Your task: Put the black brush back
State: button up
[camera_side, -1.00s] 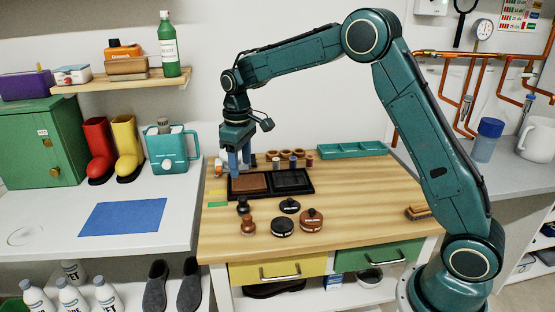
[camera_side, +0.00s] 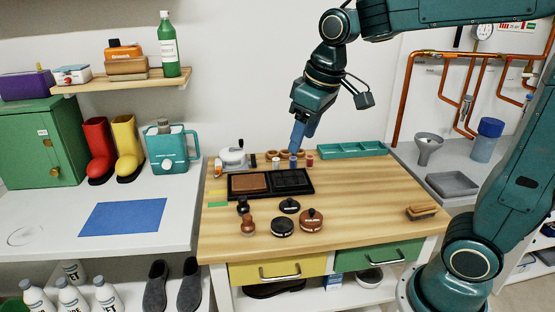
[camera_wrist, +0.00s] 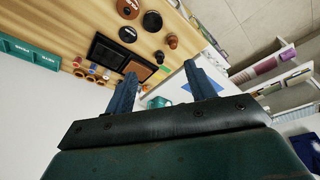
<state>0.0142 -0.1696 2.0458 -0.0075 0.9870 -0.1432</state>
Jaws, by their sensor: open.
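A small black knob-handled piece (camera_side: 243,205), which looks like the black brush, stands upright on the left of the wooden table. It also shows in the wrist view (camera_wrist: 159,57). A similar brown one (camera_side: 248,225) stands just in front of it. Behind them lies a black tray (camera_side: 232,196) with a brown pad (camera_side: 250,183) on the left and a black pad (camera_side: 291,180) on the right. My gripper (camera_side: 298,148) is open and empty, tilted, above the back of the table. Its blue fingers are apart in the wrist view (camera_wrist: 160,69).
Two black tins (camera_side: 289,206) (camera_side: 283,228) and a brown tin (camera_side: 311,220) stand in front of the tray. Small bottles (camera_side: 293,162) and a wooden ring holder (camera_side: 286,154) are behind it. A wooden brush (camera_side: 422,212) lies right; a teal tray (camera_side: 352,149) sits behind. The table's right middle is clear.

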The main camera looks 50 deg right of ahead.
jog(key=s+f+m+t, duration=0.1)
jog(key=s+f+t, duration=0.1)
jog(key=s, duration=1.3)
jog(key=shift+a+f+m, duration=0.15)
jog(key=shift+m, duration=0.15)
